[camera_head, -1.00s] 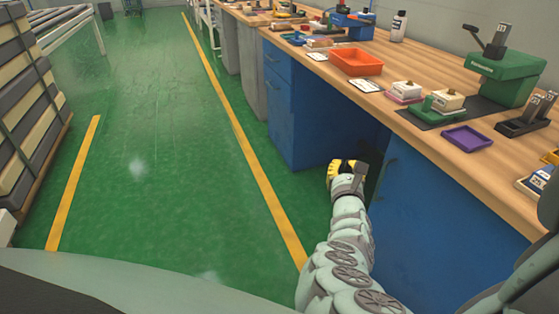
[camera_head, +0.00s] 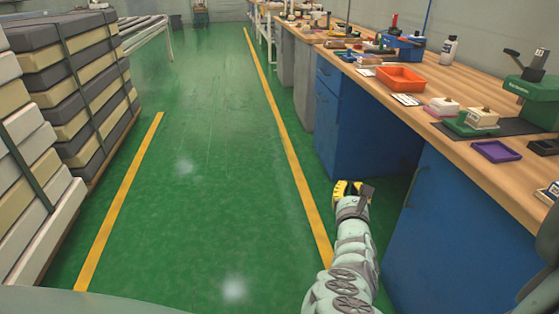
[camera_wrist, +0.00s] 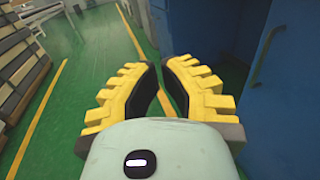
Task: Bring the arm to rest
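My gripper (camera_head: 353,188), with yellow ribbed fingers, hangs low in front of the blue workbench cabinets in the head view. My pale grey arm reaches forward to it from the bottom edge. In the wrist view the two fingers (camera_wrist: 159,68) curve toward each other with a narrow gap between their tips. Green floor shows through the gap, and nothing is held. The gripper appears apart from the cabinets, beside the bench's open knee space.
The wooden workbench (camera_head: 462,168) with blue cabinets (camera_head: 450,235) runs along the right. It carries an orange tray (camera_head: 401,78), a purple tray (camera_head: 496,151) and green tools. Strapped mattress stacks (camera_head: 75,75) stand at the left. The green floor between the yellow lines is clear.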

